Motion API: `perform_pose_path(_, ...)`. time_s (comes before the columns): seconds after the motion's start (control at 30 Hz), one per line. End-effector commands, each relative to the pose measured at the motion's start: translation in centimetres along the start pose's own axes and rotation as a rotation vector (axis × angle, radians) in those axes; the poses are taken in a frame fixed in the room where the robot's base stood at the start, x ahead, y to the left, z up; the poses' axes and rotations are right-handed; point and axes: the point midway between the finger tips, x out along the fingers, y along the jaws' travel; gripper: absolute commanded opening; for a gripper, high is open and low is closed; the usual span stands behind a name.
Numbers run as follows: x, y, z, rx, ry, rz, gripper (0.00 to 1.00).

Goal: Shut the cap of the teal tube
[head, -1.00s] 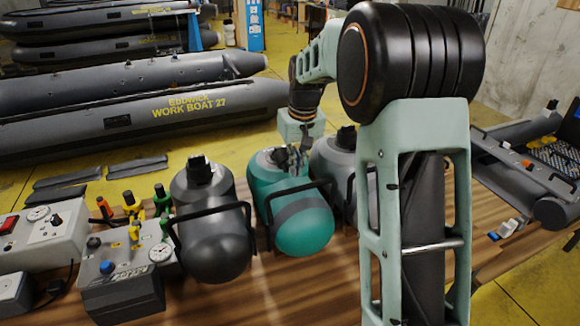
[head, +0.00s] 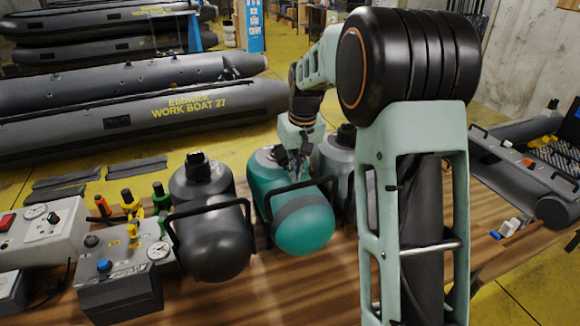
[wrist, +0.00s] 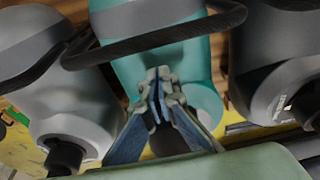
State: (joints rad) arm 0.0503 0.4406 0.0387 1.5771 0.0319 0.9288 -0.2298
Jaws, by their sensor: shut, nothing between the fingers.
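The teal tube (head: 303,228) lies on the wooden table between two grey tubes, its rounded end towards me and a black handle across it. My gripper (head: 295,172) is shut and empty, pointing down at the far, valve end of the teal tube. In the wrist view the closed fingertips (wrist: 160,75) are in front of the teal tube (wrist: 140,68). A dark round part shows between the finger links, probably the valve or cap. My gripper hides most of it, so I cannot tell whether the cap is open or shut, or whether the fingers touch it.
A dark grey tube (head: 217,240) stands close on the left and a lighter grey tube (head: 328,158) close on the right. The black handle (wrist: 150,42) crosses near the fingers. A gauge box (head: 120,290) stands at the left. Grey boats lie behind.

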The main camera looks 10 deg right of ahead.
Motion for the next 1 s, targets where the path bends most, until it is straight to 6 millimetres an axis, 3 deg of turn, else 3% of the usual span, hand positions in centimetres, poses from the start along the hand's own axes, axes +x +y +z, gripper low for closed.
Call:
perform_pose_path(0.2,0.8,0.0,0.2,0.000,0.000,0.000,0.00)
perform_pose_path(1.0,-2.1,0.0,-2.5,0.000,0.001,0.000,0.00)
